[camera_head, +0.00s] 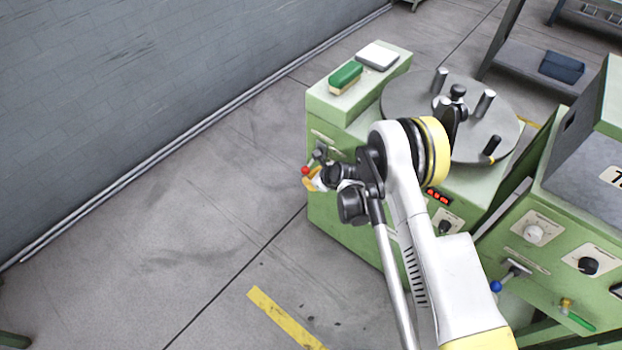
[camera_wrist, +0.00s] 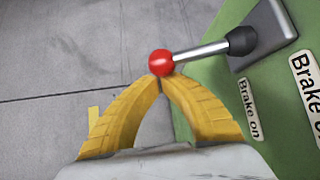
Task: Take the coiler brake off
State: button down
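The coiler brake lever ends in a red ball knob (camera_head: 305,170), at the left side of the green coiler cabinet (camera_head: 345,225). In the wrist view the red knob (camera_wrist: 161,63) sits on a metal rod (camera_wrist: 200,50) that runs right to a black boot and grey plate. A "Brake on" label (camera_wrist: 249,108) is below the rod. My gripper (camera_wrist: 161,78) has yellow fingers whose tips come together right at the knob's lower edge. The knob is not seen between the fingers. Whether they touch it I cannot tell. My gripper (camera_head: 313,182) is partly hidden by my wrist in the head view.
On the cabinet are a round grey turntable (camera_head: 400,103) with upright pegs, a green brush (camera_head: 345,77) and a white-topped pad (camera_head: 377,56). Another green machine (camera_head: 555,230) stands at the right. The floor (camera_head: 190,220) left of the cabinet is clear up to the grey wall.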

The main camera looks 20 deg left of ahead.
aim_at(306, 171)
jog(key=shift+r, duration=0.1)
jog(key=shift+s+a+r+m+g+y, duration=0.15)
jog(key=shift+s+r+g, duration=0.2)
jog(key=shift+r, duration=0.55)
jog(key=shift+s+a+r+m+g+y, duration=0.15)
jog(key=shift+r+g, duration=0.3)
jog(key=shift+r, duration=0.5)
jog(key=shift+s+a+r+m+g+y, duration=0.15)
jog(key=shift+s+r+g, duration=0.25)
jog(key=shift+r, duration=0.5)
jog(key=shift+w+d+r+p, duration=0.1)
jog(key=shift+r+p, duration=0.1)
jog(key=shift+r, duration=0.3)
jog(key=shift+w+d+r+p, duration=0.1)
jog(key=shift+r+p, duration=0.05)
jog(key=shift+r, duration=0.35)
jog(key=shift+a+r, duration=0.15)
